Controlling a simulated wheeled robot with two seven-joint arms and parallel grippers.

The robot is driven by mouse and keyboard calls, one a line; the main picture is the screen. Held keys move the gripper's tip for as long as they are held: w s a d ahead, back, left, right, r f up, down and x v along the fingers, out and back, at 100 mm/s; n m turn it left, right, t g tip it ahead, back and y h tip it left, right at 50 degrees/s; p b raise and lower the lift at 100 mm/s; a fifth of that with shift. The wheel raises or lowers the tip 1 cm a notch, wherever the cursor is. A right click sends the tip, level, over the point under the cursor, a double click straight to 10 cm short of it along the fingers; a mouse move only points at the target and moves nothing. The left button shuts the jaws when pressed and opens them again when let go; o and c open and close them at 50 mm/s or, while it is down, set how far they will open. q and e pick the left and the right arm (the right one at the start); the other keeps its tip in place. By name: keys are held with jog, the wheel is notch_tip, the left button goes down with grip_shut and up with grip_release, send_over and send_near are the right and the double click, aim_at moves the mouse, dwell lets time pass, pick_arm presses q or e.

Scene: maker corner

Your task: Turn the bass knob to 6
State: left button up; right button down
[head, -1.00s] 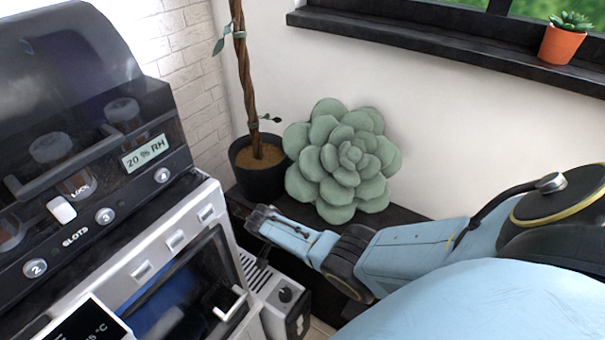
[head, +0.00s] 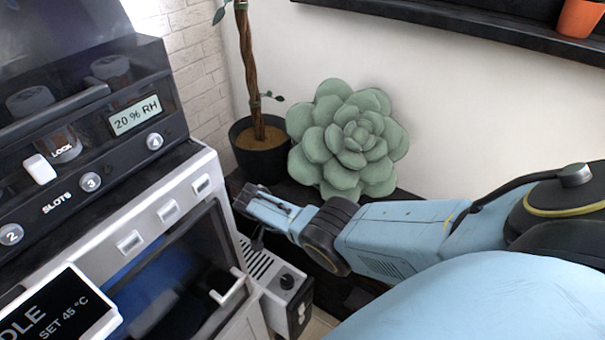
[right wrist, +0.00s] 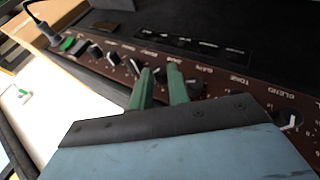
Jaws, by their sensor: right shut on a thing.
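In the right wrist view a brown control panel (right wrist: 118,62) carries a row of dark knobs with small pale lettering, seen upside down. My right gripper (right wrist: 161,78) has its two green fingers closed around one knob in the middle of this row, which I take for the bass knob. The fingers hide most of that knob, and its pointer and scale number cannot be read. In the head view my right gripper (head: 252,200) reaches in from the right, beside the grey and black machine. The panel cannot be made out there. My left gripper is not in view.
Another knob (right wrist: 193,88) sits close to the right finger; one with a white pointer (right wrist: 291,121) is at far right. A cable plug (right wrist: 42,28) and green switch (right wrist: 67,43) are at the panel's left. A potted plant (head: 262,150) and green succulent cushion (head: 350,140) stand behind my gripper.

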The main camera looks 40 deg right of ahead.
jog(key=c, duration=1.5)
grip_release()
jog(key=shift+o, duration=0.8)
